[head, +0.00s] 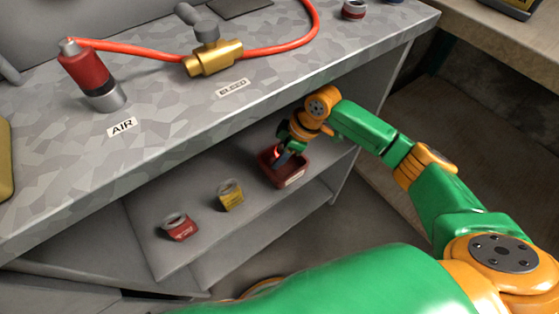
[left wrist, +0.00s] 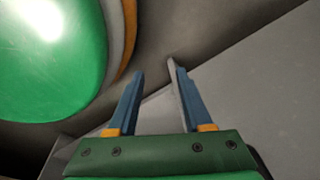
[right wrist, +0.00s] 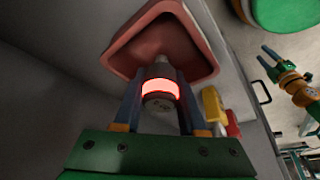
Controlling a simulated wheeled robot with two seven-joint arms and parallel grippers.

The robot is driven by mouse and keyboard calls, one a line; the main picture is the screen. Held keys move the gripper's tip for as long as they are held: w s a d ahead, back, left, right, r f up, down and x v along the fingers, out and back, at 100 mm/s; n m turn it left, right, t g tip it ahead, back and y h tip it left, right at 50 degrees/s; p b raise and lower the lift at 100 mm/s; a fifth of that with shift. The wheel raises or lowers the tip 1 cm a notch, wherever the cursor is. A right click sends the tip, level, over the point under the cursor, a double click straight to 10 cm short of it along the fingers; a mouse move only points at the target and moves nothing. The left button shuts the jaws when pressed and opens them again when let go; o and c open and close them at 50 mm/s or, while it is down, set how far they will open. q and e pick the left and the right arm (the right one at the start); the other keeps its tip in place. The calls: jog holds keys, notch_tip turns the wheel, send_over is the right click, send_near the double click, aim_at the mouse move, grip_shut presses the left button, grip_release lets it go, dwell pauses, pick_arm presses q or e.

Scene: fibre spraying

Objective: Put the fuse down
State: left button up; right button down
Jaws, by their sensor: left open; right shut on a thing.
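The fuse (right wrist: 160,90) is a small grey cylinder with a glowing red band. My right gripper (right wrist: 160,102) is shut on it, with a finger on each side. In the head view my right gripper (head: 281,160) reaches down at a dark red open tray (head: 295,180) on the shelf under the counter. The glow (head: 276,154) shows at its fingertips; I cannot tell whether the fuse touches the tray. The tray also shows in the right wrist view (right wrist: 205,62), beyond the fuse. My left gripper (left wrist: 155,72) is open and empty.
A yellow tagged item (head: 230,196) and a red tagged item (head: 180,229) stand on the shelf left of the tray. The counter edge (head: 200,140) overhangs the shelf.

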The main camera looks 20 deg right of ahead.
notch_tip(320, 180, down, 2)
jog(key=shift+f+b, duration=0.25)
jog(key=shift+b, duration=0.05)
pick_arm(q)
jog(key=shift+w+a+f, duration=0.25)
jog(key=shift+a+f, duration=0.15)
jog(key=shift+a, duration=0.25)
pick_arm(e)
jog(key=shift+f, duration=0.15)
jog(key=c, duration=0.8)
grip_release()
pick_arm(q)
jog(key=shift+d, duration=0.2)
pick_arm(e)
jog(key=shift+o, duration=0.2)
